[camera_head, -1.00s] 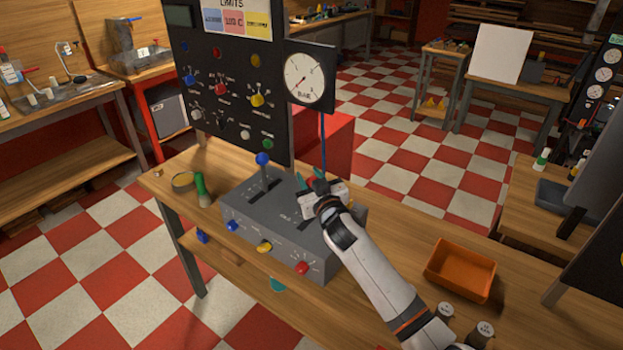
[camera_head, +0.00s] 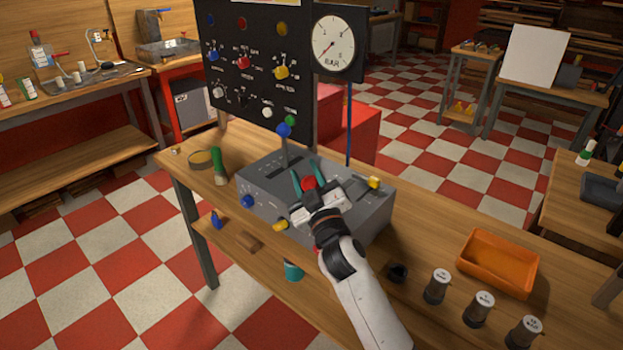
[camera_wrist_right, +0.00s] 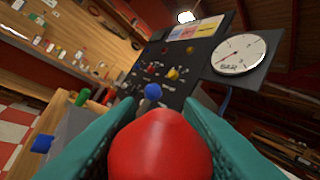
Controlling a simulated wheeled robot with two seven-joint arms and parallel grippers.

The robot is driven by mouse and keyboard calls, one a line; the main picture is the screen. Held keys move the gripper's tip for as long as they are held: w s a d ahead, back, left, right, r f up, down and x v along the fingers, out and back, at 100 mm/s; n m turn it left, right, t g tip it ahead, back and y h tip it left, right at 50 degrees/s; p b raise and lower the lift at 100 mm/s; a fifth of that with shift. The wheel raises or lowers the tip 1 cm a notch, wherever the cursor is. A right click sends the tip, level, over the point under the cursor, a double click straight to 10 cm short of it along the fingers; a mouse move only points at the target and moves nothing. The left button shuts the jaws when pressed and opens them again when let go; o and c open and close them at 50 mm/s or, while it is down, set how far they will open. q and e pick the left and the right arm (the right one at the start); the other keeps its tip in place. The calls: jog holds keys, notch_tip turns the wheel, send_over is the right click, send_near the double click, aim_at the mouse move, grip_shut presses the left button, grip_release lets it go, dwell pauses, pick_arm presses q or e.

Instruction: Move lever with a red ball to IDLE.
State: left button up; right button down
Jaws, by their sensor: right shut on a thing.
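The lever's red ball (camera_head: 309,183) stands over the grey control box (camera_head: 262,192) on the workbench. It fills the lower middle of the right wrist view (camera_wrist_right: 160,146). My right gripper (camera_head: 308,180) is shut on the red ball, with a teal finger on each side of it. The red ball's lever shaft and its slot markings are hidden by the gripper, so I cannot read its position. A second lever with a blue ball (camera_head: 284,131) stands upright to the left on the same box. My left gripper is not in view.
A black panel with knobs (camera_head: 255,75) and a round BAR gauge (camera_head: 335,44) rises behind the box. A green-handled tool (camera_head: 218,166) stands at left. An orange tray (camera_head: 498,263) and several labelled cylinders (camera_head: 437,287) sit to the right.

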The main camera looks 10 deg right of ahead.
jog(key=shift+a+f, duration=0.1)
jog(key=shift+f, duration=0.15)
jog(key=c, duration=1.4)
grip_release()
jog(key=o, duration=0.4)
jog(key=shift+s+r, duration=0.1)
jog(key=b+v, duration=0.1)
jog(key=v, duration=1.1)
jog(key=shift+b, duration=0.3)
